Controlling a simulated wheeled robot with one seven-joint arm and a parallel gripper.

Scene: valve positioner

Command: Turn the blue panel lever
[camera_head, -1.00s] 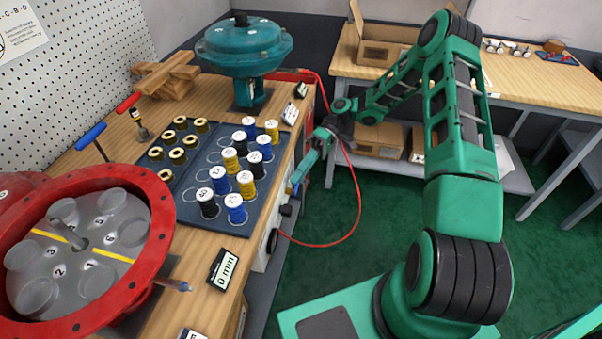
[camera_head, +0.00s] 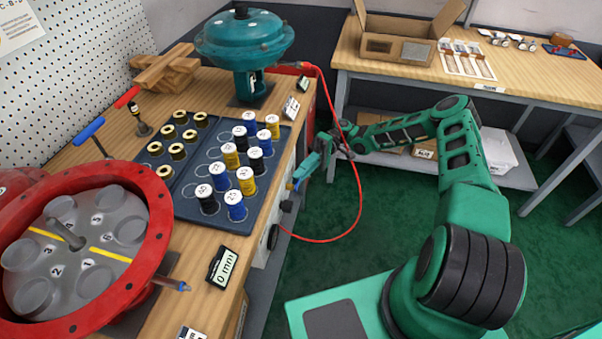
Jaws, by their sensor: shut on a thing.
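My gripper (camera_head: 297,179) is at the front panel of the left bench, below the tray's right edge. A dark knob (camera_head: 273,237) sits lower on the same panel.
A red hose (camera_head: 359,190) loops beside my gripper from the teal actuator (camera_head: 245,45) area. Numbered spools stand on the blue-grey tray (camera_head: 185,210). A red flanged housing (camera_head: 160,215) is at left. Green floor (camera_head: 400,210) is open between the benches.

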